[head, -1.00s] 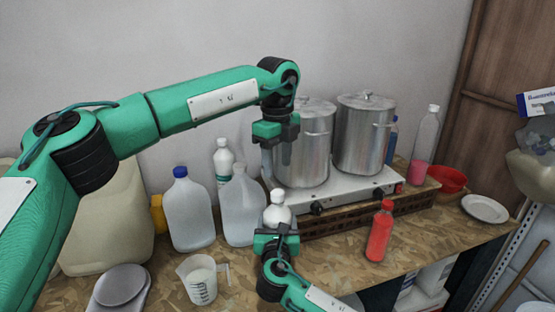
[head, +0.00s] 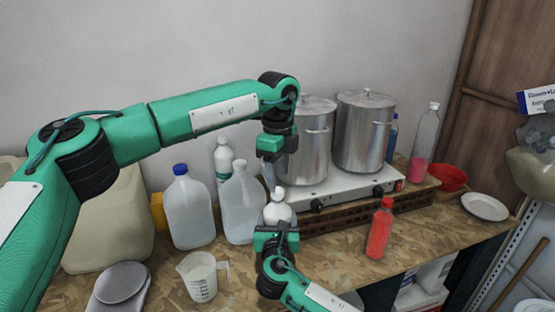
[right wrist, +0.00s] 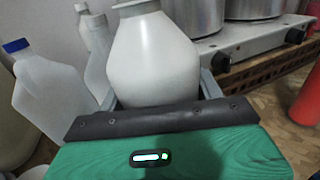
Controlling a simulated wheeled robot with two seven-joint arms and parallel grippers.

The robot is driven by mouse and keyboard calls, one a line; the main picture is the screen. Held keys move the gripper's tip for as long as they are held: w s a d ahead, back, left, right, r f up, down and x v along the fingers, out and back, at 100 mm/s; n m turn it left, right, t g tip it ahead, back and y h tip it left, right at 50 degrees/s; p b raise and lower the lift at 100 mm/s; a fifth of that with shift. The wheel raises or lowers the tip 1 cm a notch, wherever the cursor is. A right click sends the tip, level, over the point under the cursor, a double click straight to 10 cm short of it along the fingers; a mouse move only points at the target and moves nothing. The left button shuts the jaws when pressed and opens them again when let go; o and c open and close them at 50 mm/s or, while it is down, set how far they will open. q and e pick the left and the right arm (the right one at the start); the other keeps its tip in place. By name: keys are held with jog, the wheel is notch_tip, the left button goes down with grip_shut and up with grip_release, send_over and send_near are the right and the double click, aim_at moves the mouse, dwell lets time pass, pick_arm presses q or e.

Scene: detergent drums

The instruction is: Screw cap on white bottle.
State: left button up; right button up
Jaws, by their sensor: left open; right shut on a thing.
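The white bottle (head: 278,210) stands upright in my right gripper (head: 277,229) at the front of the table.
Clear jugs (head: 189,212) and a white bottle with a green label (head: 223,160) stand to the left. A hotplate (head: 335,187) with two steel pots (head: 364,135) is behind. A red bottle (head: 379,232) stands to the right, and a measuring jug (head: 201,280) at the front left.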

aim_at(277, 190)
pick_arm(q)
jog(key=shift+f, duration=2.2)
jog(key=c, duration=1)
jog(key=shift+c, duration=0.2)
